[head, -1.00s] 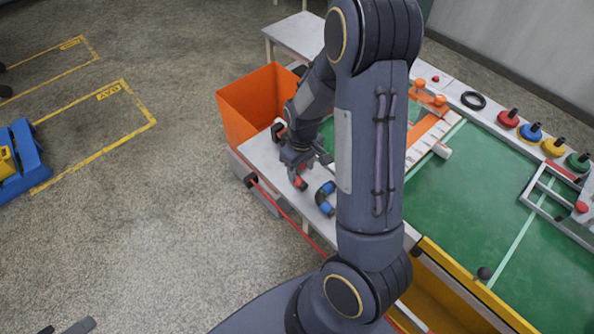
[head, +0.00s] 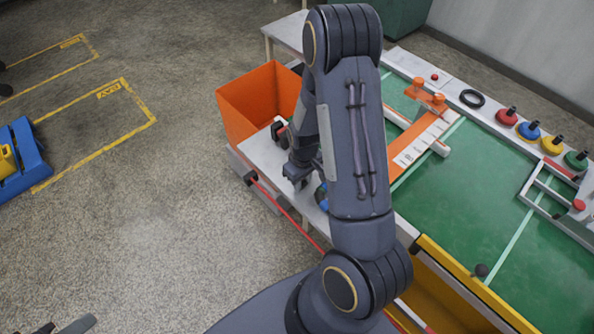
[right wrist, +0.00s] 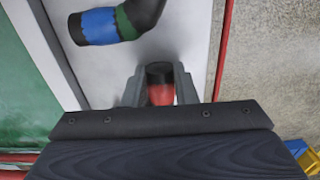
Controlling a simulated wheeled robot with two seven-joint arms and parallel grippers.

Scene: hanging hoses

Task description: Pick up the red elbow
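The red elbow (right wrist: 160,92), a short red piece with a black end, stands between the two fingers of my right gripper (right wrist: 159,88) in the right wrist view. The fingers sit snugly on both sides of it, and its lower part is hidden by the gripper body. In the head view my right gripper (head: 297,178) is low over the white table strip and hides the red elbow. My left gripper (head: 64,326) shows only as two dark, separated tips at the bottom left edge; nothing shows between them.
A blue and green elbow with a black end (right wrist: 100,26) lies close beside the gripper. An orange bin (head: 245,110) stands beyond the white strip (head: 262,155). The green board (head: 470,190) lies to the right, with several coloured knobs along its far edge.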

